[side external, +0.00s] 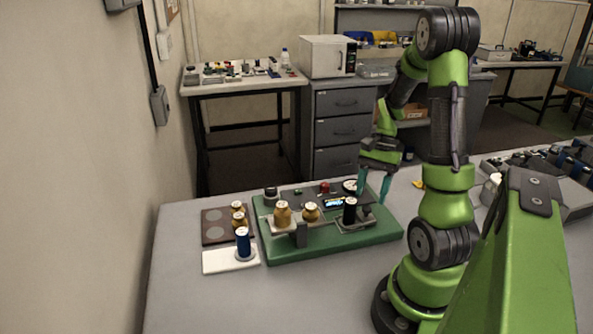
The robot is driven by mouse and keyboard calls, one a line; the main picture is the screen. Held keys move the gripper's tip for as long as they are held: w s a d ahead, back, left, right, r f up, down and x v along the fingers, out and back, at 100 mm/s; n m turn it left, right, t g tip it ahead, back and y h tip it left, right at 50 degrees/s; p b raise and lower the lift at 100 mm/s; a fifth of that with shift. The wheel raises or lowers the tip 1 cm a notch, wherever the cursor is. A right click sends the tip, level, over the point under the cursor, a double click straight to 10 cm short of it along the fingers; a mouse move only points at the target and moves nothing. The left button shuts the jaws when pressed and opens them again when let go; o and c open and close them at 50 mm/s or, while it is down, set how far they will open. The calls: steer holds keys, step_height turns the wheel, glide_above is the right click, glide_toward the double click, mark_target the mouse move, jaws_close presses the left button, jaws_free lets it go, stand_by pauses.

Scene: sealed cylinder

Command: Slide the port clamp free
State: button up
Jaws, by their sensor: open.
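A green base board (290,251) lies on the grey table and bears the fixture. Brass-coloured cylinders (283,215) stand on its left half. A black cylinder (350,211) with a pale top stands upright on a grey plate at the right half. A dark grey upright block (301,235) stands at the board's front. I cannot tell which part is the port clamp. My gripper (374,189) is open, teal fingers pointing down, above the board's back right corner beside a round dial (350,186). Nothing shows between its fingers.
A blue cylinder (243,241) stands on a white pad (219,262) left of the board. A brown tray (214,229) with brass parts lies behind it. Grey equipment (569,195) fills the table's right side. The table front is clear.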

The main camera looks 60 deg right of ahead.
mark_target(358, 215)
steer(key=shift+x, duration=1.35)
steer(key=shift+c, duration=0.4)
jaws_close()
